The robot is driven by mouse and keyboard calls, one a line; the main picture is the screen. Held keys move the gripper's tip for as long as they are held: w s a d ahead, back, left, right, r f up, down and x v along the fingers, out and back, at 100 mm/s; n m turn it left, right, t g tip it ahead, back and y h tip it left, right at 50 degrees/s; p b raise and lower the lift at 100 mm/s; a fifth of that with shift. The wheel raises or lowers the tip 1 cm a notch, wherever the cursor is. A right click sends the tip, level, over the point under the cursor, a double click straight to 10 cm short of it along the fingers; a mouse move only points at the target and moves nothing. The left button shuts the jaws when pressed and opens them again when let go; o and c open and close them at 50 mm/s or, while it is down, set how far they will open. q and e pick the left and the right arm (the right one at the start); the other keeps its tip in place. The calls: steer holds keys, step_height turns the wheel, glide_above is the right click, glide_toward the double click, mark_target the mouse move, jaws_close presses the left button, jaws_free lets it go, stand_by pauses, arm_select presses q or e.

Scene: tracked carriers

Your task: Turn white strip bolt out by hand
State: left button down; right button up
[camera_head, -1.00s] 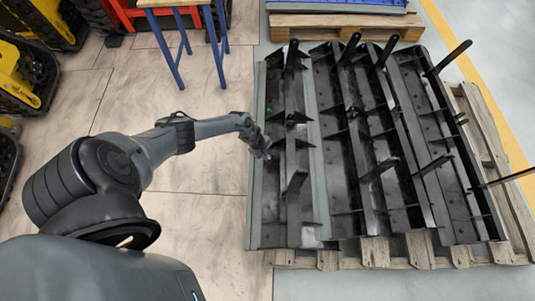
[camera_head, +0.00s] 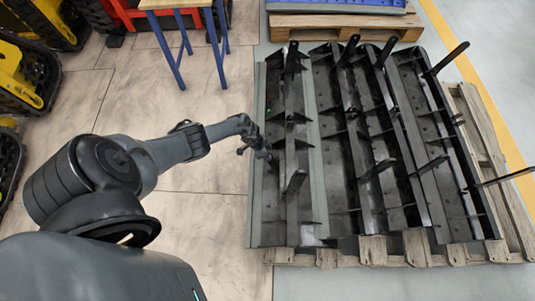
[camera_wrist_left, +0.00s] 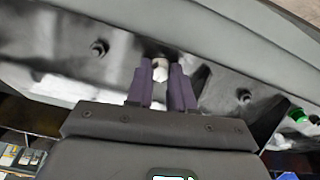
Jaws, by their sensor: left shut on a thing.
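In the left wrist view, my left gripper (camera_wrist_left: 160,78) has its two dark purple fingers shut on a small whitish bolt (camera_wrist_left: 160,70) at a dark metal part. The bolt's far end is hidden in shadow at the metal. In the head view, my left gripper (camera_head: 256,153) is at the left side of the leftmost black carrier (camera_head: 292,95), beside its light grey edge strip (camera_head: 256,200). The bolt is too small to make out there. My right gripper is in neither view.
Several black carriers with upright posts lie side by side on a wooden pallet (camera_head: 480,135). A blue-legged stool (camera_head: 182,45) stands at the top left. In the left wrist view, a green piece (camera_wrist_left: 297,114) sits at the right.

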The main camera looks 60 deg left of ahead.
arm_select(q)
steer(key=n, duration=0.4)
steer(key=shift+p, duration=0.4)
steer(key=n, duration=0.5)
steer(key=shift+n, duration=0.4)
steer(key=c, duration=1.1)
jaws_free()
